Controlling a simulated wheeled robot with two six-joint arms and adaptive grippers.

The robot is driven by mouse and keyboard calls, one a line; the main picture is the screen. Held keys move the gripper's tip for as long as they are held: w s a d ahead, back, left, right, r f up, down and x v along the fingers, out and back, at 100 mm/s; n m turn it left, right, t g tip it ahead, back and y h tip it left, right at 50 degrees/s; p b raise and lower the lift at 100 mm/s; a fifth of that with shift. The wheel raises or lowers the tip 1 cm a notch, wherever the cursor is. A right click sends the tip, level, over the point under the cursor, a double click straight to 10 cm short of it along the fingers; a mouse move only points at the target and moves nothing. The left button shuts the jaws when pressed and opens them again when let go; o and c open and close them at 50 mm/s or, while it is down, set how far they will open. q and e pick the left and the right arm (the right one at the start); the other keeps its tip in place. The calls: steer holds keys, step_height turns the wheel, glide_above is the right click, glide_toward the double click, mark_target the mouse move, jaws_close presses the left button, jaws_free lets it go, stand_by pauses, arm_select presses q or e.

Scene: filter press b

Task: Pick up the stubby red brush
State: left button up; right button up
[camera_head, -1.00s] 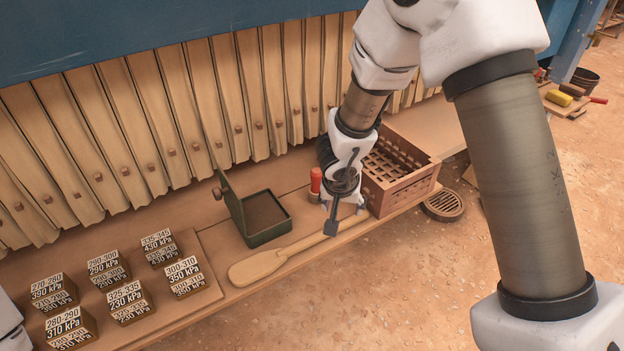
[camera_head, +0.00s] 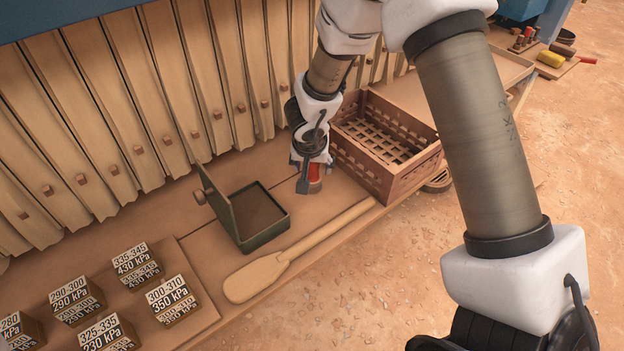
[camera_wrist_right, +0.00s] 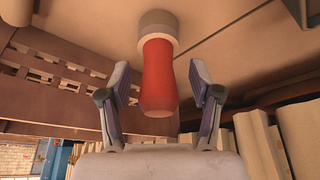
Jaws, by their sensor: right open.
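The stubby red brush (camera_head: 315,172) stands on the wooden bench between the green open box and the brown crate, mostly hidden by my right gripper in the head view. In the right wrist view, its red handle (camera_wrist_right: 157,80) and pale, thicker end (camera_wrist_right: 157,28) show clearly. My right gripper (camera_head: 310,178) is open at the brush. In the right wrist view, its two fingers (camera_wrist_right: 160,88) stand on either side of the red handle, with a visible gap on each side. My left gripper is out of view.
The slatted crate (camera_head: 400,185) stands close right of the gripper. The green lidded box (camera_head: 262,240) is to its left, and a wooden paddle (camera_head: 300,250) lies in front. Several labelled blocks (camera_head: 130,270) sit at lower left. Upright filter plates (camera_head: 150,100) line the back.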

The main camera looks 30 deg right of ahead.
steer(key=shift+s+r, duration=0.1)
steer(key=shift+r, duration=0.1)
steer(key=c, duration=0.3)
jaws_close()
steer(key=shift+r, duration=0.15)
steer(key=shift+r+p, duration=0.25)
steer(key=shift+p, duration=0.1)
step_height(320, 180, up, 3)
steer(key=p, duration=0.2)
steer(key=shift+r+p, duration=0.1)
steer(key=shift+p, duration=0.2)
steer(key=s+a+r+b, duration=0.1)
steer(key=s+a+b, duration=0.3)
steer(key=s, duration=1)
steer(key=a, duration=0.3)
steer(key=shift+a, duration=0.4)
